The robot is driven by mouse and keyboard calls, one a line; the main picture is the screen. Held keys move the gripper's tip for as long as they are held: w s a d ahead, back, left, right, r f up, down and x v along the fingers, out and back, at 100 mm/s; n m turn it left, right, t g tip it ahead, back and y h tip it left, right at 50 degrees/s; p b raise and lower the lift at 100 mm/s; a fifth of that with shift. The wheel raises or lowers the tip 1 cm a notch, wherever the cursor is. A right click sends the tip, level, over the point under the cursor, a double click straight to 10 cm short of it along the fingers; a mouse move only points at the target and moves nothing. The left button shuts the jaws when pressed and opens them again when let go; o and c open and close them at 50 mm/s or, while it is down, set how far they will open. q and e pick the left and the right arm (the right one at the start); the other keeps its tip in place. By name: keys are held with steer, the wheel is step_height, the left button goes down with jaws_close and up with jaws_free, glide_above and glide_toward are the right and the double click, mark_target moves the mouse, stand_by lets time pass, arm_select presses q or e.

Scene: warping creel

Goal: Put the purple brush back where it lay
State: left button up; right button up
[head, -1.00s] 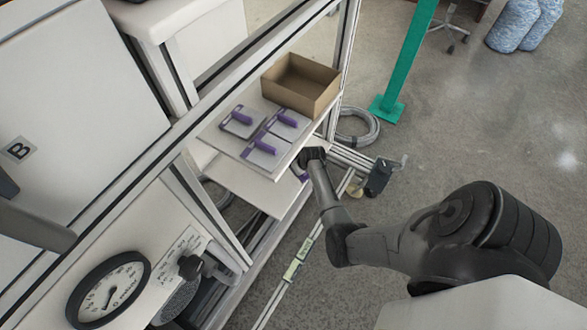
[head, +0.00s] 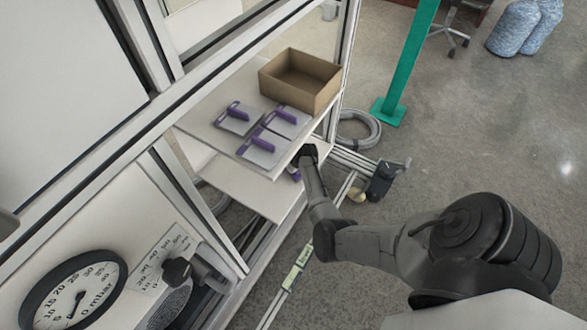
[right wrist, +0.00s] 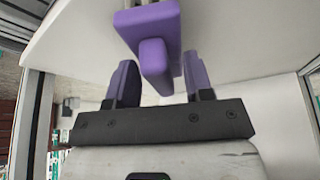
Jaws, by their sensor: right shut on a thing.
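The purple brush (head: 296,175) shows only as a small purple patch beside my right gripper (head: 308,155) in the head view, below the upper shelf's front edge. The right wrist view shows a purple handle (right wrist: 153,62) with a wider purple block at its top, between the two fingers of my right gripper (right wrist: 160,83). The gripper is shut on it. A pale surface fills the space behind it; whether the brush touches this surface I cannot tell. The rest of the brush is hidden. My left gripper is out of view.
The upper shelf (head: 200,118) carries three grey plates with purple handles (head: 262,143) and an open cardboard box (head: 300,80). A lower shelf (head: 245,187) lies beneath. Frame posts stand around them. A pressure gauge (head: 75,298) is at lower left, a green post (head: 408,70) behind right.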

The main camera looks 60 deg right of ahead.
steer(key=o, duration=0.9)
steer(key=shift+c, duration=0.2)
